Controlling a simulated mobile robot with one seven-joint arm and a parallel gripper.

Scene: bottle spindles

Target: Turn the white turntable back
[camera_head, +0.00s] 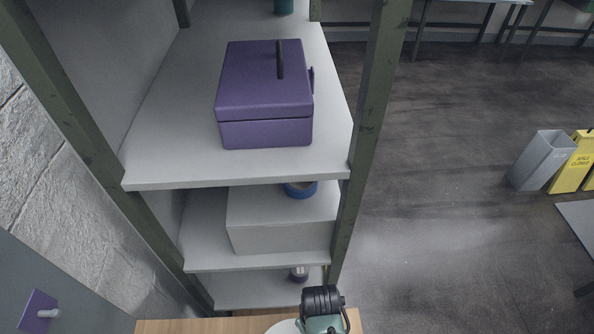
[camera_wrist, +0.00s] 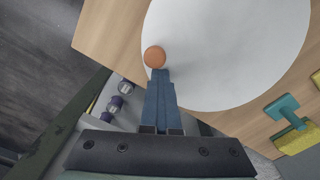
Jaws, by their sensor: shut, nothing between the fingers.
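The white turntable (camera_wrist: 225,50) is a large flat disc on a wooden top in the wrist view. An orange round knob (camera_wrist: 154,57) sits near its edge. My gripper (camera_wrist: 160,72) is shut and empty, its blue fingers pointing at the knob. The fingertips appear right beside the knob; I cannot tell whether they touch it. In the head view only a sliver of the turntable (camera_head: 284,327) shows at the bottom edge, partly hidden by my arm.
The wooden top (camera_wrist: 110,28) surrounds the disc. A teal and yellow object (camera_wrist: 292,138) lies at the right. Several purple and white items (camera_wrist: 115,103) stand at the lower left. A shelf unit (camera_head: 155,165) holds a purple box (camera_head: 265,95). Open floor lies to the right.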

